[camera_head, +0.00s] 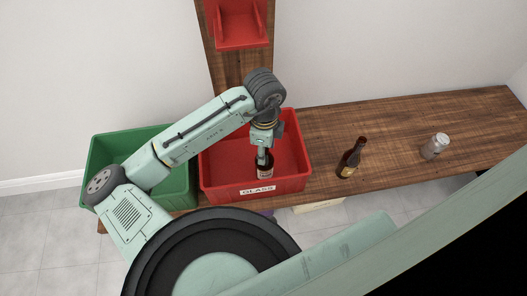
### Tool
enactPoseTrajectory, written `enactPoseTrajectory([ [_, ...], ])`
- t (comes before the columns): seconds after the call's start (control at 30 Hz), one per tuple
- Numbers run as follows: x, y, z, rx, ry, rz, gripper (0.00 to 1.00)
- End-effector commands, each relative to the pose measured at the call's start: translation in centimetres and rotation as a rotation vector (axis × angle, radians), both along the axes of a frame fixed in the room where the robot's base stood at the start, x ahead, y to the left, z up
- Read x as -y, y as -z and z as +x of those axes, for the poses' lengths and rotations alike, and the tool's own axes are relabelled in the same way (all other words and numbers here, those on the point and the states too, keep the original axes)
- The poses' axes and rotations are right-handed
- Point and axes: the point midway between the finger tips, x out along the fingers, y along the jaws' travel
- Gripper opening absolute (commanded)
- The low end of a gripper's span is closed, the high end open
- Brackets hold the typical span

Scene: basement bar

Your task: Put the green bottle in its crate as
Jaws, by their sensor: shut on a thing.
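My gripper (264,153) points down over the red crate (290,187), whose front label reads GLASS. It is shut on a dark bottle (265,171) with a pale label. The bottle is upright, inside the crate's outline near its front wall; I cannot tell whether it touches the crate floor. Its top is partly hidden by my gripper, and its colour looks dark brown rather than clearly green. A second dark brown bottle (350,160) with a yellowish label stands on the wooden bench to the right of the red crate.
A green crate (95,155) stands left of the red crate, partly hidden by my arm. A clear jar (434,148) stands farther right on the wooden bench (400,120). A small red bin (240,44) is mounted on a wooden board above. The bench between bottle and jar is clear.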

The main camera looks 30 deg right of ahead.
Motion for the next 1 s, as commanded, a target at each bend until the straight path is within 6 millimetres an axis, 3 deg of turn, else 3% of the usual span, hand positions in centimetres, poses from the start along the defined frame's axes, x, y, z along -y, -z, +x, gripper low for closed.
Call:
enactPoseTrajectory([
  [0.2, 0.0, 2.2, 0.0, -0.001, 0.0, -0.001, 0.0],
  [0.93, 0.0, 3.4, 0.0, 0.0, 0.0, -0.001, 0.0],
  [0.97, 0.0, 3.4, 0.0, -0.001, 0.0, -0.001, 0.41],
  [1.0, 0.0, 3.4, 0.0, -0.001, 0.0, -0.001, 0.44],
])
